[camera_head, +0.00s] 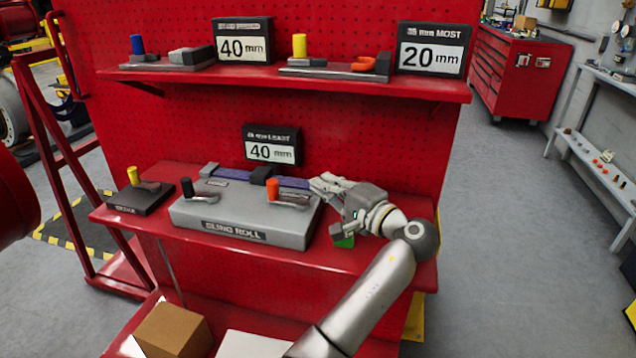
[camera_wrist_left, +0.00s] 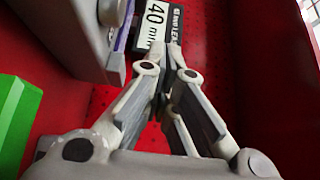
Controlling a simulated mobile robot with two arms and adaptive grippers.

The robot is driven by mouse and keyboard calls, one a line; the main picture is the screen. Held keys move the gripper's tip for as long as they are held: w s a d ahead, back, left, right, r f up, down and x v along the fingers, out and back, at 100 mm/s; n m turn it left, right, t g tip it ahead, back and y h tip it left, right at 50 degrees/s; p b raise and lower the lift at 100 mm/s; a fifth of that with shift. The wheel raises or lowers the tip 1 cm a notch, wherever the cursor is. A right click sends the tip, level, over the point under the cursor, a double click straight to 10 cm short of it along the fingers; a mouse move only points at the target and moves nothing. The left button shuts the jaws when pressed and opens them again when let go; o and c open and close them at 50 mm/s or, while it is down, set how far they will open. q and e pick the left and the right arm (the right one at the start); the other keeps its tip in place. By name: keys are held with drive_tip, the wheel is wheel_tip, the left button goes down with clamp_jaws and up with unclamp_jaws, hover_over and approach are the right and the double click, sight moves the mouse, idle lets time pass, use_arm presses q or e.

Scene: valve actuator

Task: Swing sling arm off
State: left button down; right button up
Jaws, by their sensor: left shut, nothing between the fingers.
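The grey box labelled SLING ROLL (camera_head: 235,234) sits on the middle red shelf. On its top are a lever with a black knob (camera_head: 187,187) at the left and a lever with an orange knob (camera_head: 273,189) at the right. I cannot tell which one is the sling arm. A purple strap (camera_head: 293,182) with a dark block (camera_head: 260,175) runs behind the box. My left gripper (camera_head: 318,184) is shut and empty just right of the box, near the strap's right end. In the left wrist view its fingertips (camera_wrist_left: 173,52) meet below the 40 mm sign. My right gripper is out of view.
A 40 mm sign (camera_head: 272,146) stands behind the box. A small black base with a yellow lever (camera_head: 134,175) is at left. A green block (camera_head: 344,241) lies beneath my gripper. The upper shelf (camera_head: 285,84) overhangs the back. A cardboard box (camera_head: 173,332) sits below.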

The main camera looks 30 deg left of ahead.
use_arm(q)
drive_tip(key=p+x, duration=0.1)
drive_tip(key=x, duration=0.6)
drive_tip(key=shift+w+a+r, duration=0.1)
drive_tip(key=shift+a+r, duration=0.05)
drive_tip(key=shift+a, duration=0.25)
drive_tip(key=shift+a+p, duration=0.25)
drive_tip(key=shift+p, duration=0.15)
drive_tip(key=shift+s+p, duration=0.5)
drive_tip(key=shift+s, duration=1.4)
drive_tip(key=shift+d, duration=0.1)
